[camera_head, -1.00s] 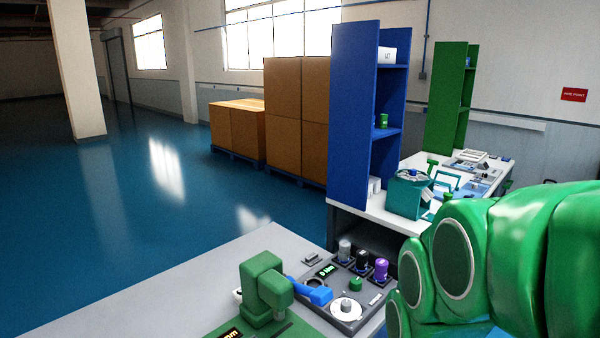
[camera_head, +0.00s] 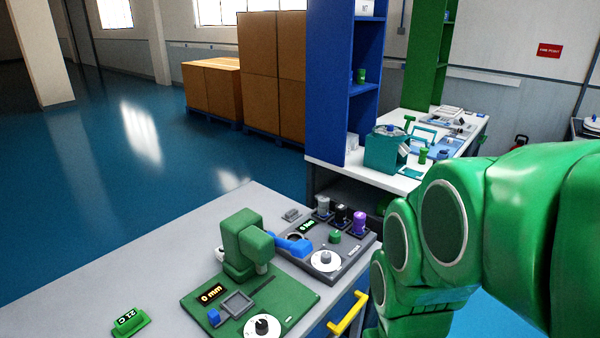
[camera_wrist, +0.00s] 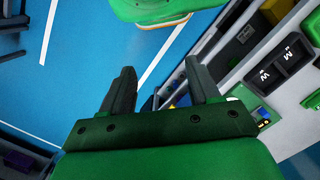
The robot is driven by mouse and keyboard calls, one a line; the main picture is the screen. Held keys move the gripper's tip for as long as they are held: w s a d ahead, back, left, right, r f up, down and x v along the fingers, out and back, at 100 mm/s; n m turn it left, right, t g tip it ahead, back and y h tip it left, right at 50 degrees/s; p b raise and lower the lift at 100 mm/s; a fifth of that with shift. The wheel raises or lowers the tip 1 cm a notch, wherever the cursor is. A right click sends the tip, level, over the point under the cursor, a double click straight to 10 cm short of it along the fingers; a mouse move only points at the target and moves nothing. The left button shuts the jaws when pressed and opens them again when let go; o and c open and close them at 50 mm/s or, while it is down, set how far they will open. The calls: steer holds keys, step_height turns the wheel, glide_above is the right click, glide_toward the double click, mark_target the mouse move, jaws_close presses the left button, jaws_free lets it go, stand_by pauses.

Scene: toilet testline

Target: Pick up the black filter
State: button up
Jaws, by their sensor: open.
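Three small filters stand in a row at the back of a grey device (camera_head: 345,240) on the near bench. The black filter (camera_head: 340,215) is the middle one, between a grey-white filter (camera_head: 322,206) on its left and a purple filter (camera_head: 359,221) on its right. All three are upright. My gripper (camera_wrist: 157,78) shows in the wrist view, open and empty, above the blue floor and beside a bench edge. In the head view my green arm is at the right, apart from the filters. The black filter is not seen in the wrist view.
A green device (camera_head: 245,300) with a "0 mm" display and a green upright head stands left of the grey device. A yellow handle (camera_head: 348,314) sticks out at the bench front.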

steer(key=shift+c, duration=0.2)
stand_by(0.4)
steer(key=m+t+h, duration=0.2)
steer(key=t+h, duration=0.1)
steer(key=t, duration=1.2)
glide_toward(341, 208)
steer(key=a+x, duration=0.1)
steer(key=x, duration=0.2)
steer(key=shift+w+d+f, duration=0.25)
steer(key=shift+w+d, duration=0.1)
steer(key=shift+d, duration=0.3)
steer(key=shift+x, duration=3.7)
steer(key=shift+r, duration=0.15)
steer(key=c, duration=0.8)
